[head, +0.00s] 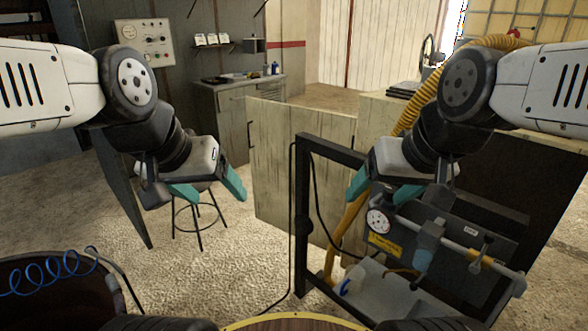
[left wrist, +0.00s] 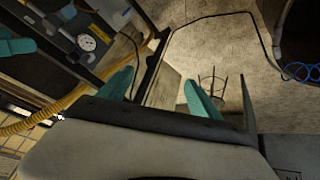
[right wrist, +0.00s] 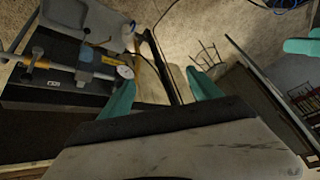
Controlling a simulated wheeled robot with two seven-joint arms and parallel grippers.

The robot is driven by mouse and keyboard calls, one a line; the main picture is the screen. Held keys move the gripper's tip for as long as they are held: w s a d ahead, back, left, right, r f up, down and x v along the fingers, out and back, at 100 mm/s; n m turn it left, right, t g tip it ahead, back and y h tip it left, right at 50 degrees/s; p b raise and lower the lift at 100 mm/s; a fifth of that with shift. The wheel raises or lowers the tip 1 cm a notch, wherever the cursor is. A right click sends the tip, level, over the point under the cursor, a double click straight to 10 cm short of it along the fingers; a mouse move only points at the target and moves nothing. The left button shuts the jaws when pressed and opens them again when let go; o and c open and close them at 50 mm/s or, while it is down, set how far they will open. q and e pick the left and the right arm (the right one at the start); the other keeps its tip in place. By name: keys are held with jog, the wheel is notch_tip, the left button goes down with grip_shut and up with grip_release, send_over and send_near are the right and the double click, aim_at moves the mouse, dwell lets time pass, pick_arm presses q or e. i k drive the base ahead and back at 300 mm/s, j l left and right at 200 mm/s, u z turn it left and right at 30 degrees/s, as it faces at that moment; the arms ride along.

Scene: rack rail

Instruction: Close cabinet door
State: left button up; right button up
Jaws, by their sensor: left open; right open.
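The cabinet door (head: 300,165) is a pale, worn wooden panel in the middle of the head view. It stands swung open, with a dark vertical handle (head: 250,135) near its left edge. The cabinet (head: 385,112) is behind it to the right, largely hidden by my right arm and a dark frame. My left gripper (head: 210,188) is open and empty, in front of and left of the door. My right gripper (head: 382,190) is open and empty, right of the door above the bench equipment. Neither gripper appears to touch the door.
A dark metal frame (head: 302,215) stands in front of the door. Right of it are a gauge (head: 379,221), a grey tray and a yellow hose (head: 350,225). A stool (head: 200,215) stands left. A grey workbench (head: 225,105) is behind.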

aim_at(272, 126)
jog(key=i+j+z, duration=0.15)
jog(key=i+j, duration=0.15)
jog(key=i, duration=0.2)
jog(key=i+j+z, duration=0.2)
jog(key=i+j, duration=0.15)
jog(key=i+j+z, duration=0.2)
jog(key=i+j, duration=0.2)
jog(key=i, duration=0.2)
jog(key=i+j+z, duration=0.2)
jog(key=i+j, duration=0.3)
jog(key=i, duration=0.1)
